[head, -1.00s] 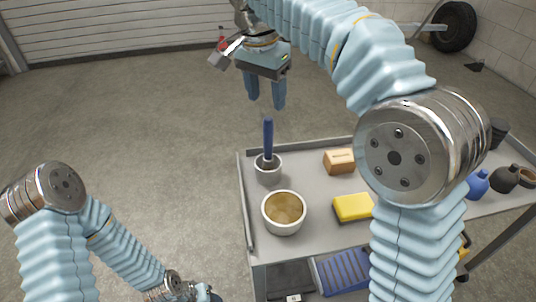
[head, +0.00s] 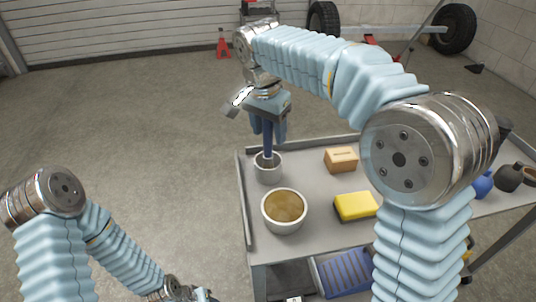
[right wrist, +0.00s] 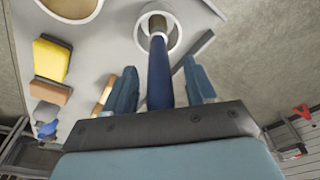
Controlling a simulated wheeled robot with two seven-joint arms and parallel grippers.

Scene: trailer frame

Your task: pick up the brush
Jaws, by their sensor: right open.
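The brush has a dark blue handle (head: 268,142) and stands upright in a small grey cup (head: 268,175) at the left end of the cart top. In the right wrist view, the brush handle (right wrist: 160,75) runs up between my right gripper's fingers, with a gap on each side. My right gripper (head: 268,130) is open and points down over the cup, its fingers around the upper handle. It also shows in the right wrist view (right wrist: 160,85). The brush's lower end is inside the cup. My left gripper is at the bottom edge of the head view, too cut off to judge.
A bowl of tan contents (head: 284,222) stands just in front of the cup. A yellow sponge (head: 355,206) and a brown block (head: 341,159) lie to the right. The cart's raised left rim (head: 245,200) is close to the cup. Dark and blue jugs stand at the far right.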

